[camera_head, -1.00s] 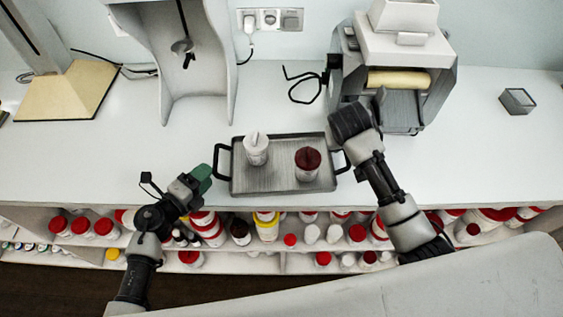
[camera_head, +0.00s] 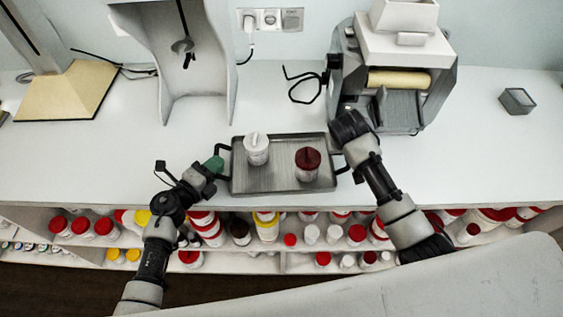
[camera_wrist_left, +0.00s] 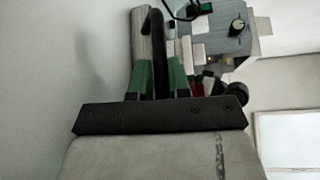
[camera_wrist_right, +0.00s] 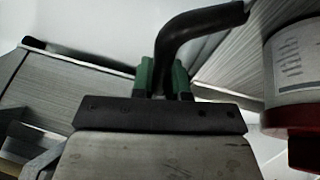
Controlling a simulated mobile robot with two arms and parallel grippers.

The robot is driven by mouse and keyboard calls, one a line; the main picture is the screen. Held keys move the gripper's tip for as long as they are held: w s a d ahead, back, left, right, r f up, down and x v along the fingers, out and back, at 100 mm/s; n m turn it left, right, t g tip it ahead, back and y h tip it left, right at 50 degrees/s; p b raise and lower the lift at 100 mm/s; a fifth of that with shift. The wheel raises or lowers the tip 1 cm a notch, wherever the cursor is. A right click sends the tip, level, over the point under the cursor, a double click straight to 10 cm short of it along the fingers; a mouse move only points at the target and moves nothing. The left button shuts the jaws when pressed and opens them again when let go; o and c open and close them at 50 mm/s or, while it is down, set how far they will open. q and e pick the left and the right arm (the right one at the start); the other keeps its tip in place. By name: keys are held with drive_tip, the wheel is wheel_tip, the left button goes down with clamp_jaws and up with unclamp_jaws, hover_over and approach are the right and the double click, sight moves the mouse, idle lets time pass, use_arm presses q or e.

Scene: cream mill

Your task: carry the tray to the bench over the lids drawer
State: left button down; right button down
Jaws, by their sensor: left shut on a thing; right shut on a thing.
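The grey tray (camera_head: 280,183) rests on the white bench top, with a dark handle at each end. A white-lidded jar (camera_head: 256,149) stands on its left part and a jar with a dark red lid (camera_head: 307,163) on its right part. My left gripper (camera_head: 217,163) is at the tray's left handle; in the left wrist view its green fingers (camera_wrist_left: 160,78) are shut around the dark handle bar. My right gripper is at the right handle, largely hidden by its own arm in the head view; in the right wrist view its green fingers (camera_wrist_right: 163,78) are shut on the handle.
A grey and white machine with a cream roller (camera_head: 398,78) stands behind the tray to the right. A white upright stand (camera_head: 210,65) is behind left. A small grey box (camera_head: 517,100) sits far right. Shelves of jars (camera_head: 264,228) lie under the bench edge. Bench left of the tray is clear.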

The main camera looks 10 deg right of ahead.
use_arm(q)
drive_tip(key=shift+r, duration=0.1)
use_arm(e)
drive_tip(key=shift+r, duration=0.15)
